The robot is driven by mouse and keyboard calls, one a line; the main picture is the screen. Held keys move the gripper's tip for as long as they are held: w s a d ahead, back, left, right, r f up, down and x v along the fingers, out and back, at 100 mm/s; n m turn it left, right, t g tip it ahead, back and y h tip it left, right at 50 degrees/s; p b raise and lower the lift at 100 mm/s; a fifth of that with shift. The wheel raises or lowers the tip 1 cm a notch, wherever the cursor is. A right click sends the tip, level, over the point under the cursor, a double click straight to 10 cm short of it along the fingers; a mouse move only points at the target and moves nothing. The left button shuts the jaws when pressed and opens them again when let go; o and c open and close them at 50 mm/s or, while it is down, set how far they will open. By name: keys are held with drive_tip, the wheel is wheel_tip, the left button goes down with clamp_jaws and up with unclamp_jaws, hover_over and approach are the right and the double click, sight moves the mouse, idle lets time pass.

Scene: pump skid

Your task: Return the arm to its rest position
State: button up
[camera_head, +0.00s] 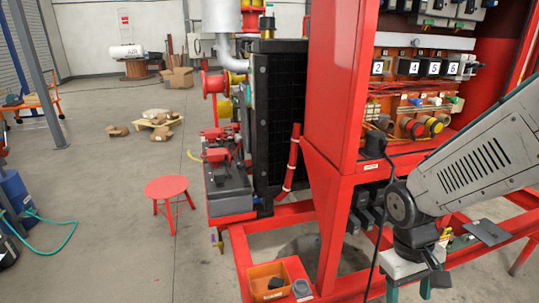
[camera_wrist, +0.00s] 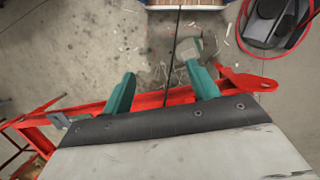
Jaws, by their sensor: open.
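My arm comes in from the right in the head view, a grey link sloping down to the wrist in front of the red cabinet's lower frame. My gripper (camera_head: 409,289) hangs below the wrist, pointing down, with its lower end near the bottom edge. In the wrist view my gripper (camera_wrist: 162,86) shows two teal fingers spread apart with nothing held between them. Below them are the concrete floor and a red frame beam (camera_wrist: 150,101).
The red cabinet (camera_head: 333,75) with numbered switches stands close beside the arm. A black cable (camera_head: 376,225) hangs by the wrist. An orange bin (camera_head: 269,278) sits on the red base frame. A red stool (camera_head: 167,188) stands left, with open floor around it.

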drive_tip(key=s+r+m+t, duration=0.1)
drive_tip(key=s+r, duration=0.3)
drive_tip(key=r, duration=0.4)
drive_tip(key=s+r+m+t+y, duration=0.1)
drive_tip(key=s+r+t, duration=0.1)
drive_tip(key=s+r, duration=0.3)
drive_tip(key=shift+a+r+y, duration=0.3)
drive_tip(key=shift+a+r, duration=0.15)
drive_tip(key=shift+r, duration=1.2)
